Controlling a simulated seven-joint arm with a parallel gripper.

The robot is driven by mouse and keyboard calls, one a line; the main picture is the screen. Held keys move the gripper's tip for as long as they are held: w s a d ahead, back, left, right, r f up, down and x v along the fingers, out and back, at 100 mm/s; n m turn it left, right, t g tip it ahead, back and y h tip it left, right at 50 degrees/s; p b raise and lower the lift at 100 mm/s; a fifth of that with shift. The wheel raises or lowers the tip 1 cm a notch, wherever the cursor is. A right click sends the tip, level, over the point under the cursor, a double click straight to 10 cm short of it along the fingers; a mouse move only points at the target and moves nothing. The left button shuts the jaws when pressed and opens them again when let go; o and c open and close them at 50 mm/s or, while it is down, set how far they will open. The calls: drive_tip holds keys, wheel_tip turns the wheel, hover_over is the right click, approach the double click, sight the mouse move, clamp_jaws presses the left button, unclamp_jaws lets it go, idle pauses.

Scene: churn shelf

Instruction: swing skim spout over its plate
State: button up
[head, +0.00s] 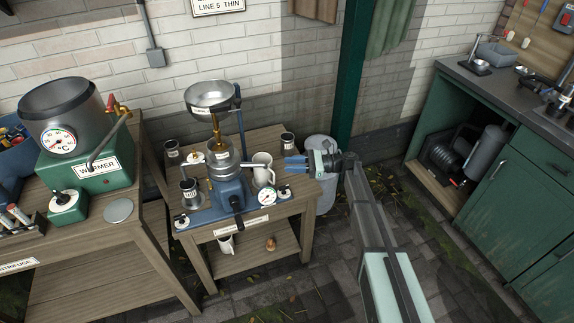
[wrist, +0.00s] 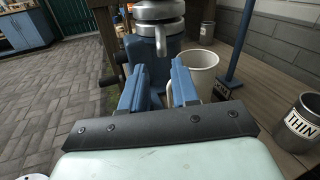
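The separator (head: 230,185) stands on the small wooden table, with a blue base, a grey bowl body and a steel pan on top. A grey spout (head: 248,164) sticks out to its right; in the wrist view a spout (wrist: 165,42) hangs down ahead of my gripper. I cannot read which spout is skim. A small dark labelled plate (wrist: 222,90) sits at the foot of a blue post; its writing is unreadable. My gripper (head: 290,164) is right of the separator, fingers apart and empty. The wrist view shows the fingers (wrist: 158,85) short of the spout.
A white mug (head: 262,168) stands beside the separator, close to my right finger in the wrist view. A THIN cup (wrist: 302,125) stands by the wall. A gauge (head: 267,197) sits at the table front.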

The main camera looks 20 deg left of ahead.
drive_tip(key=shift+c, duration=0.3)
drive_tip(key=shift+s, duration=0.15)
drive_tip(key=shift+c, duration=0.7)
drive_tip(key=s+a+h, duration=0.1)
drive_tip(key=s, duration=0.1)
drive_tip(key=s+a+f+h, duration=0.1)
drive_tip(key=s+a+h, duration=0.1)
drive_tip(key=s, duration=0.1)
drive_tip(key=s+a+f+h, duration=0.1)
drive_tip(key=s, duration=0.1)
drive_tip(key=shift+s+a+f+n+h, duration=0.15)
drive_tip(key=shift+s+a+n+h, duration=0.05)
drive_tip(key=shift+s+n+h, duration=0.15)
clamp_jaws()
drive_tip(key=s+a+f+t+h, duration=0.3)
drive_tip(key=s+h, duration=0.4)
drive_tip(key=s+a+r+t+h, duration=0.25)
drive_tip(key=r+t+h, duration=0.35)
drive_tip(key=r+t, duration=0.75)
drive_tip(key=w+f, duration=0.6)
drive_tip(key=w, duration=0.3)
drive_tip(key=shift+f+g, duration=0.25)
drive_tip(key=shift+g, duration=0.1)
